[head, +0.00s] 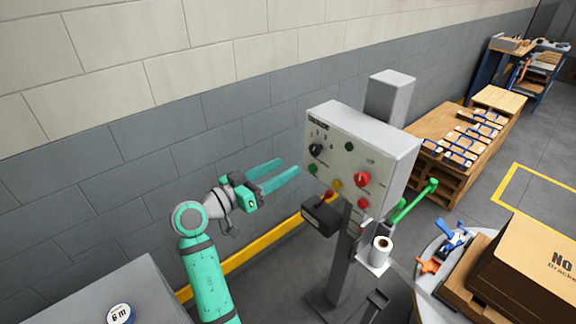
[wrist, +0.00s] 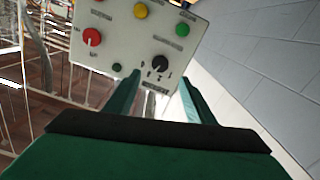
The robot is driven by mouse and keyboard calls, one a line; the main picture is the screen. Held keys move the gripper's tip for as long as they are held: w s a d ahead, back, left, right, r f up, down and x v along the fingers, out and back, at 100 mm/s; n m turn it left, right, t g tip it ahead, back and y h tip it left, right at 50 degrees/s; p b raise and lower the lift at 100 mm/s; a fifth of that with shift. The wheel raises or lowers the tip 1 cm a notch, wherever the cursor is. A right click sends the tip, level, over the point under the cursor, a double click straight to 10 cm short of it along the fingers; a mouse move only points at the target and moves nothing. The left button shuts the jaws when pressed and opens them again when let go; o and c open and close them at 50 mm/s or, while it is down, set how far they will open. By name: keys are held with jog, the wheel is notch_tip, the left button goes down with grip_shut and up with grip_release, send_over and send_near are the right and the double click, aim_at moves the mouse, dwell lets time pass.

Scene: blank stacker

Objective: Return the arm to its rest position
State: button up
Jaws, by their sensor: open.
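My gripper (head: 282,177) is at the end of my teal arm (head: 207,280), left of a grey control box on a post. In the head view its two long teal fingers are parted and point right, towards the control box (head: 343,165). Nothing is between them. In the wrist view my gripper (wrist: 160,88) is also open, with the panel face (wrist: 135,40) beyond the fingertips. A black selector knob (wrist: 161,64) shows between the fingers. I cannot tell how far the fingertips are from the panel.
A grey block wall (head: 90,170) runs behind my arm. A cardboard box (head: 530,265) stands at right.

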dwell(0.4)
jog(key=s+f+n+t+y, duration=0.2)
jog(key=s+f+n+y, duration=0.2)
jog(key=f, duration=0.9)
jog(key=s+f+n+t+y, duration=0.2)
jog(key=s+f+n+y, duration=0.25)
jog(key=f, duration=0.85)
jog(key=s+f+n+y, duration=0.15)
jog(key=s+f, duration=0.25)
jog(key=s, duration=0.4)
jog(key=s+f+n+y, duration=0.1)
jog(key=s+f+y, duration=0.1)
jog(key=s+f, duration=0.35)
jog(key=s+r+m+y, duration=0.1)
jog(key=s+r, duration=0.3)
jog(key=s, duration=0.9)
jog(key=s+r+m+y, duration=0.1)
jog(key=s+r, duration=0.4)
jog(key=s, duration=0.8)
jog(key=shift+a+r+m, duration=0.2)
jog(key=shift+r+m, duration=0.1)
jog(key=shift+m, duration=0.4)
jog(key=shift+w, duration=0.1)
